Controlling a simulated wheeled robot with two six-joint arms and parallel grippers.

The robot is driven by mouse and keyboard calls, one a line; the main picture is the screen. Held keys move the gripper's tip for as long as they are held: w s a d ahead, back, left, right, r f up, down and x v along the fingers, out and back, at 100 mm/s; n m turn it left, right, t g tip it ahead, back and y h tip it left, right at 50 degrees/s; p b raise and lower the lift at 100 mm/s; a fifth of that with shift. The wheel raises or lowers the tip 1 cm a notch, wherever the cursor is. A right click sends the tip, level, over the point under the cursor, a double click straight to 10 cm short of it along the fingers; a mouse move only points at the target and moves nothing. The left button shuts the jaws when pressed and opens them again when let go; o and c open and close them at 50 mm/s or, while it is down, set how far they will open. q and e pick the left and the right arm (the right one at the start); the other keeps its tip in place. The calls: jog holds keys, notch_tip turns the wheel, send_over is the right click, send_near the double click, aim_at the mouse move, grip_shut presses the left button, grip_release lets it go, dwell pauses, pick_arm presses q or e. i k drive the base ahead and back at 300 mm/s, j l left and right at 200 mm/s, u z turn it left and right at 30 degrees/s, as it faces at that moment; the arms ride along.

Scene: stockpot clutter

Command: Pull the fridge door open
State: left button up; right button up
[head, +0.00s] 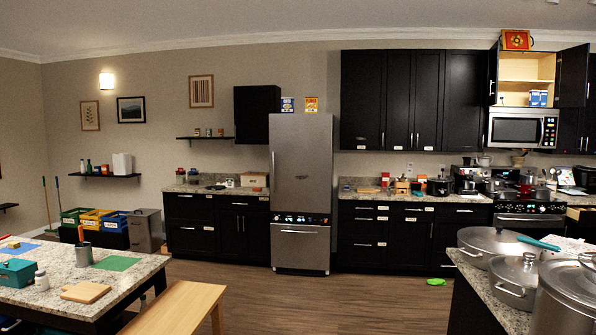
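The fridge (302,165) is a tall steel-grey unit against the back wall, across the room. Its upper door is shut, with a thin vertical handle (273,162) along the left edge. Below a dark control strip (300,218) is a lower front with a horizontal handle (299,232), also shut. Neither of my grippers is in view.
Wooden floor (330,300) lies clear before the fridge. A granite-topped table (60,285) and wooden bench (180,308) stand at front left. A counter with large pots (515,278) stands at front right. A green item (436,282) lies on the floor.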

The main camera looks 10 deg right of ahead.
aim_at(300, 144)
jog(key=z, duration=0.5)
jog(key=i+l, duration=0.1)
jog(key=i, duration=7.45)
jog(key=j+u, duration=0.1)
jog(key=u, duration=0.4)
